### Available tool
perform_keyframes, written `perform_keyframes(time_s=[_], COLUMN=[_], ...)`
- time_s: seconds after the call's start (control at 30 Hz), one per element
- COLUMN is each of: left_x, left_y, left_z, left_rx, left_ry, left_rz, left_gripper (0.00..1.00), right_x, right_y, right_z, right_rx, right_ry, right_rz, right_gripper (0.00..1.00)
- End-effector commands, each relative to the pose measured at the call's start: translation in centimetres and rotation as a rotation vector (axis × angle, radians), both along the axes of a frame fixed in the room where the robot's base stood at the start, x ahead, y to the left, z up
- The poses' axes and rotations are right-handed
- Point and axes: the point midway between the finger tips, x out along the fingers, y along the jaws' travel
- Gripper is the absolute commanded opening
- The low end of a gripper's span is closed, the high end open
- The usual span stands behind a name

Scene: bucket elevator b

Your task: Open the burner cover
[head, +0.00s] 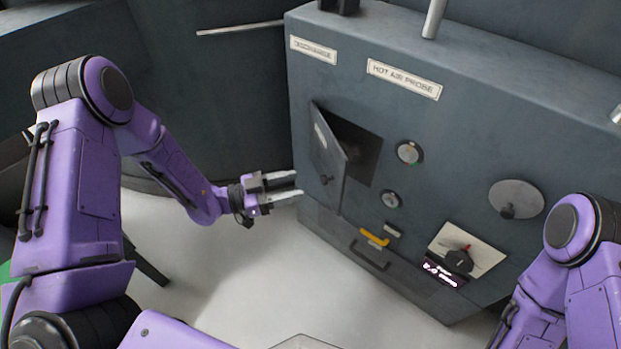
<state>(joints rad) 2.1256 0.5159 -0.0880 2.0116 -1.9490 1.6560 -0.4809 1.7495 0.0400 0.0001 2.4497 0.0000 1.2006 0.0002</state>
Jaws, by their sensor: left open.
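A small grey hinged door (326,160), which seems to be the burner cover, stands ajar on the front of the grey cabinet. It swings out from its left edge and has a pale label and a small dark knob low on its face. A dark opening (362,152) shows behind it; what is inside is hard to make out. My left gripper (297,184) is open and empty, just left of the door's lower part, with its fingers pointing right towards it. Whether a fingertip touches the door I cannot tell. My right arm shows at the lower right, but its gripper is out of view.
The cabinet front (445,150) also carries two small dials (409,153), a round grey cover (516,199), a black rotary switch (458,260) above a lit display, a yellow handle (374,237) and a dark drawer handle (369,256). The pale floor (240,270) below my left gripper is clear.

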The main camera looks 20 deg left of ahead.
Motion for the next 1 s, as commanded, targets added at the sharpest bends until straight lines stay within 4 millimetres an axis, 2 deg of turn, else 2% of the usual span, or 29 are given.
perform_keyframes(time_s=[0.1, 0.23, 0.57, 0.6, 0.67, 0.7, 0.77, 1.0], left_x=[1.4, 2.6, 3.2, 3.2, 3.1, 3.1, 3.1, 3.2], left_y=[-2.2, -3.8, -4.5, -4.5, -4.5, -4.5, -4.5, -4.5], left_z=[-0.1, -0.1, 0.0, 0.0, 0.0, 0.0, 0.0, 0.0], left_rx=[0.002, 0.001, 0.000, 0.000, 0.000, 0.000, 0.000, 0.000], left_ry=[0.001, 0.002, 0.004, 0.004, 0.004, 0.004, 0.004, 0.002], left_rz=[-0.004, -0.003, 0.000, 0.000, 0.000, 0.000, 0.001, 0.000], left_gripper=[0.54, 0.54, 0.54, 0.50, 0.31, 0.18, 0.00, 0.00], right_x=[0.0, 0.0, 0.0, 0.0, 0.0, 0.0, 0.0, 0.0], right_y=[0.0, 0.0, 0.0, 0.0, 0.0, 0.0, 0.0, 0.0], right_z=[-0.3, -0.4, -0.4, -0.4, -0.4, -0.4, -0.4, -0.4], right_rx=[0.000, 0.000, 0.000, 0.000, 0.000, 0.000, 0.000, 0.000], right_ry=[0.000, 0.000, 0.000, 0.000, 0.000, 0.000, 0.000, 0.000], right_rz=[0.000, 0.000, 0.000, 0.000, 0.000, 0.001, 0.000, 0.001], right_gripper=[0.43, 0.43, 0.43, 0.43, 0.43, 0.43, 0.43, 0.43])
